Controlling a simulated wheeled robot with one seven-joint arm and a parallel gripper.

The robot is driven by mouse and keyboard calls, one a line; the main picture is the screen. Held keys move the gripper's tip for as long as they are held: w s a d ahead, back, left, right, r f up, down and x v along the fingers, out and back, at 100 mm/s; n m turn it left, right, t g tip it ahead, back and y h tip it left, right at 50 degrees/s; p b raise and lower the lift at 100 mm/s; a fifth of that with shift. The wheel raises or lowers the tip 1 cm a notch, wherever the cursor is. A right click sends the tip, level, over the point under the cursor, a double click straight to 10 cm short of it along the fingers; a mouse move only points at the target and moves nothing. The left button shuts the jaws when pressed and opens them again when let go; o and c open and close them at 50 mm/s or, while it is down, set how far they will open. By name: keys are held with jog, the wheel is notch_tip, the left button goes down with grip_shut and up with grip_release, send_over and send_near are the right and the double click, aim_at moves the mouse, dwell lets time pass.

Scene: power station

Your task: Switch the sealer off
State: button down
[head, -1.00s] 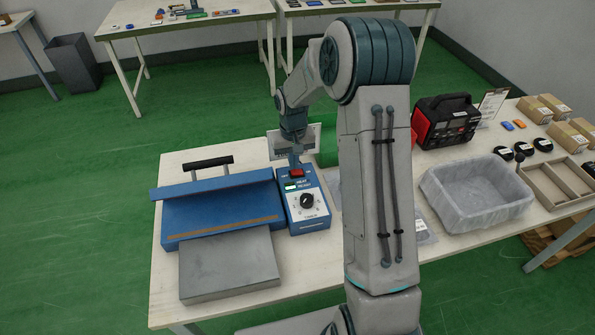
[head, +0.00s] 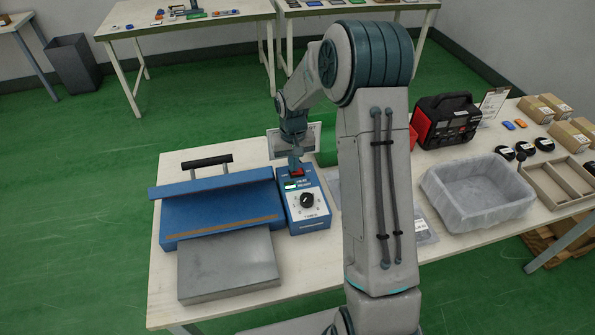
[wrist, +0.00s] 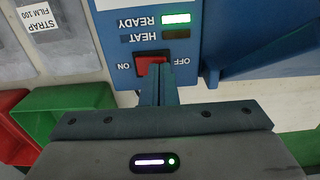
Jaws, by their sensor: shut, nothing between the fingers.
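The sealer is a blue machine (head: 222,213) with a control box (head: 308,215) on its right. The red rocker switch (wrist: 146,66) is on the box, between the words ON and OFF. It also shows in the head view (head: 298,173). The READY lamp (wrist: 176,19) is lit green and the HEAT lamp (wrist: 177,34) is dark. My gripper (wrist: 158,72) is shut and empty. Its fingertips are at the switch, over its OFF-side half, and hide part of it. I cannot tell whether they press it or which way it is tilted.
A black knob (head: 307,200) sits on the control box. A green bin (wrist: 75,110) and a red bin (wrist: 12,125) stand near the gripper. A lined grey crate (head: 478,190) and a black and red machine (head: 445,120) stand to the right.

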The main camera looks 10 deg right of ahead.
jog(key=shift+f, duration=0.2)
jog(key=shift+r+p, duration=1.95)
jog(key=shift+r, duration=1.55)
jog(key=s+r+t, duration=0.3)
jog(key=s+r, duration=1.3)
jog(key=s, duration=1.2)
jog(key=shift+r+t, duration=0.3)
jog(key=shift+r, duration=0.15)
